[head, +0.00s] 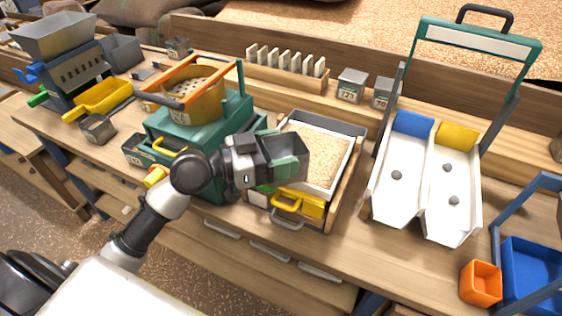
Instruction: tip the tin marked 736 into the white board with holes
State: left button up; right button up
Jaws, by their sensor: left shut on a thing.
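My left gripper (262,168) is shut on a grey metal tin (292,152), held in front of the grain tray. The gripper covers part of this tin, and I cannot read a number on it or see what is in it. The white board (412,185) stands to the right, a sloping white surface with a raised divider and a few dark round spots that look like holes. It has a blue and a yellow piece at its top and a teal frame behind. The held tin is well to the left of the board. My right gripper is not in view.
Other tins (352,86) stand at the back. A teal machine with an orange sieve (192,95) is left. An orange cup (481,284) and blue bin (535,272) are right.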

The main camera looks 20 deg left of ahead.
pick_arm(q)
jog(key=shift+w+f+b, duration=0.1)
jog(key=shift+f+b, duration=0.4)
jog(key=shift+b, duration=0.1)
jog(key=shift+m+b, duration=0.3)
jog(key=shift+b, duration=0.05)
jog(key=shift+r, duration=0.2)
jog(key=shift+r+p, duration=1.1)
jog(key=shift+r, duration=0.55)
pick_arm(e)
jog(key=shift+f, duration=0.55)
pick_arm(q)
jog(key=shift+f, duration=0.1)
